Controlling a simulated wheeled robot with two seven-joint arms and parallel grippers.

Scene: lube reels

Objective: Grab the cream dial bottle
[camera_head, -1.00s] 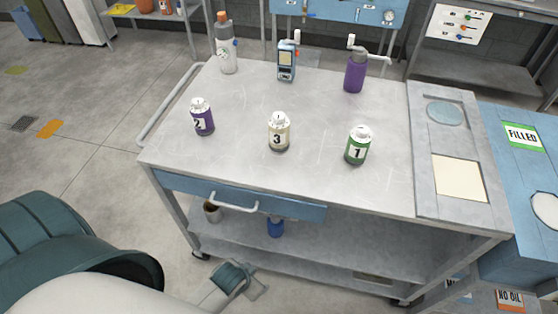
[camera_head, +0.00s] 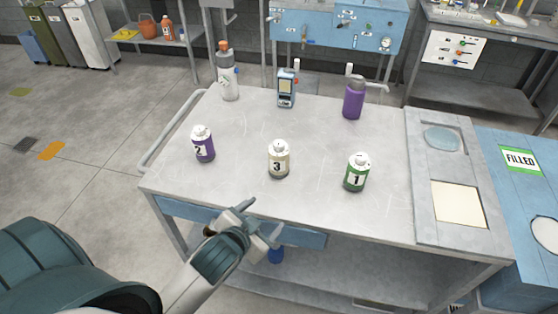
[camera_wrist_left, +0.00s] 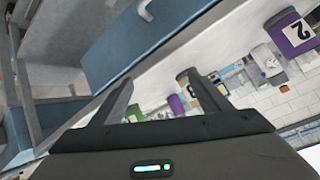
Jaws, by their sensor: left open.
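The cream dial bottle (camera_head: 278,160), marked 3, stands upright in the middle of the cart top, between the purple bottle 2 (camera_head: 203,145) and the green bottle 1 (camera_head: 357,173). My left gripper (camera_head: 262,221) is open and empty in front of the cart's drawer edge, nearer me than the cream bottle and apart from it. In the left wrist view, the cream bottle (camera_wrist_left: 187,79) shows partly behind one finger, and purple bottle 2 (camera_wrist_left: 292,36) is at the upper right. My right gripper is out of view.
At the back of the cart (camera_head: 320,205) stand a grey bottle (camera_head: 229,83), a blue handheld device (camera_head: 286,92) and a purple pump bottle (camera_head: 353,101). A blue drawer (camera_head: 185,209) is below the front edge. The top around the cream bottle is clear.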

